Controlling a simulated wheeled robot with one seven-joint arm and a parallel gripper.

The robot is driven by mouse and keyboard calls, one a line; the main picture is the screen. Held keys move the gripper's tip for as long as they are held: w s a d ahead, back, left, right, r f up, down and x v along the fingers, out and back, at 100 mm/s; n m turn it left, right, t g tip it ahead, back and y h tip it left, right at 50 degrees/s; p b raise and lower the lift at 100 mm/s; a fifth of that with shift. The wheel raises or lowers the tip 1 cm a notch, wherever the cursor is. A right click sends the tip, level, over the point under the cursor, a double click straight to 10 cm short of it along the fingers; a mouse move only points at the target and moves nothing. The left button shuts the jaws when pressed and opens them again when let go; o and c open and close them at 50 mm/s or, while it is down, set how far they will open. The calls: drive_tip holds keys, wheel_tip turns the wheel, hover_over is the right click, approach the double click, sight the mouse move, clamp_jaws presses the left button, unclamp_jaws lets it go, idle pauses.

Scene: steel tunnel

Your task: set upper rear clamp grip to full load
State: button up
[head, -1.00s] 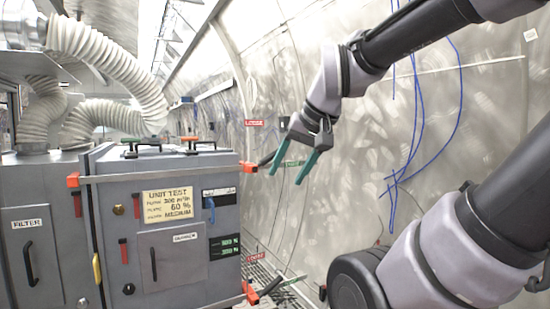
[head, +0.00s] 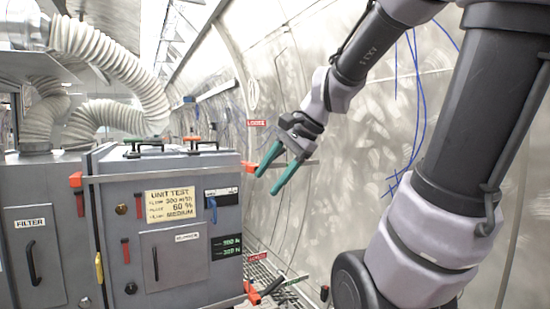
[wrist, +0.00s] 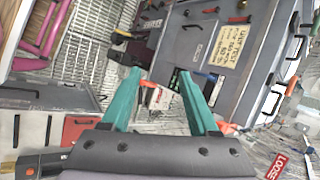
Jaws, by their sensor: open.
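The upper clamp at the right end of the grey unit shows as an orange-red block (head: 249,167) in the head view. Its dark grip is largely hidden behind my gripper's fingers. A red LOOSE label (head: 256,123) is on the wall above it. My gripper (head: 266,184) is open and empty, its teal fingers pointing down-left, just right of the block in the picture; I cannot tell whether they touch the grip. In the wrist view, both fingers are spread (wrist: 160,72), and an orange part (wrist: 228,128) shows right of the right finger.
The grey unit (head: 140,240) has a yellow UNIT TEST plate (head: 171,203) and small levers. A lower orange clamp (head: 251,293) sits at its bottom right, near another red label (head: 257,257). The curved steel wall (head: 345,200) is close on the right.

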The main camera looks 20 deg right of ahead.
drive_tip(key=w+d+m+t+y, duration=0.2)
drive_tip(key=w+m+y, duration=0.1)
drive_tip(key=w+m, duration=0.45)
drive_tip(key=w+d+m+t+y, duration=0.1)
drive_tip(key=w+d+m+y, duration=0.2)
drive_tip(key=w+m, duration=0.5)
drive_tip(key=w+d+m+t+h, duration=0.2)
drive_tip(key=w+d+m+t, duration=0.65)
drive_tip(key=d+m, duration=0.5)
drive_tip(key=shift+g, duration=0.45)
drive_tip(key=x, duration=1)
drive_tip(key=shift+w+a+r, duration=0.15)
drive_tip(key=shift+w, duration=0.2)
drive_tip(key=shift+c, duration=0.3)
clamp_jaws()
